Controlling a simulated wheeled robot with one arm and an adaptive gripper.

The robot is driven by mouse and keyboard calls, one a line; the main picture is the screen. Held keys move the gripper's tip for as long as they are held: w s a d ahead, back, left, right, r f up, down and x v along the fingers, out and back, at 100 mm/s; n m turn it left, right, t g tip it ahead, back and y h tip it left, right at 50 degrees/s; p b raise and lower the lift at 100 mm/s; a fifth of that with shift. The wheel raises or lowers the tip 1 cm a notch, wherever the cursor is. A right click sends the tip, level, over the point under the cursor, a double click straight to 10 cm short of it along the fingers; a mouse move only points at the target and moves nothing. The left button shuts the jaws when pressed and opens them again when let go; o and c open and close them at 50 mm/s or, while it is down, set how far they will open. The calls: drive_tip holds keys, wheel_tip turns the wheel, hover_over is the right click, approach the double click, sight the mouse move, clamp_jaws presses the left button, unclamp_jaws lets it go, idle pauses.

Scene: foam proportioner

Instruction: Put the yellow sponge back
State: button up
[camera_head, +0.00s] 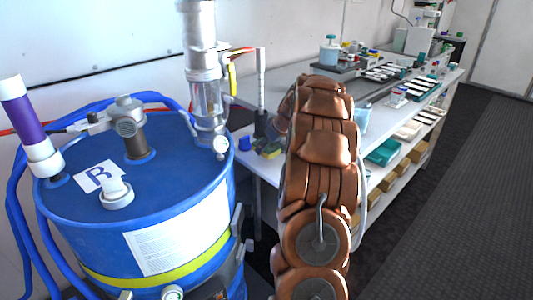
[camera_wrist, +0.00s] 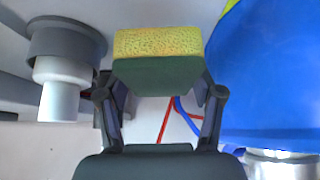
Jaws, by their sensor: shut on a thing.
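The yellow sponge (camera_wrist: 158,42) has a dark green scouring layer along its side facing the camera. It shows in the wrist view at the top middle, held between the two dark fingers of my gripper (camera_wrist: 160,88). My gripper is shut on it.
A blue drum (camera_head: 190,190) stands at left with hoses and fittings on top; its blue side (camera_wrist: 270,80) fills the wrist view's right. A grey fitting with a white end (camera_wrist: 62,85) is close at left. A white workbench (camera_head: 370,90) with many items runs behind my arm. Dark floor (camera_head: 450,200) is free at right.

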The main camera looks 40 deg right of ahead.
drive_tip(key=shift+w+d+f, duration=0.1)
drive_tip(key=shift+w+d, duration=0.1)
drive_tip(key=shift+d, duration=0.05)
drive_tip(key=shift+f+p, duration=0.45)
drive_tip(key=shift+f, duration=1.2)
drive_tip(key=shift+f, duration=0.15)
drive_tip(key=o, duration=1.1)
drive_tip(key=shift+r, duration=0.25)
drive_tip(key=b+v, duration=0.2)
drive_tip(key=v, duration=1)
drive_tip(key=shift+f, duration=0.1)
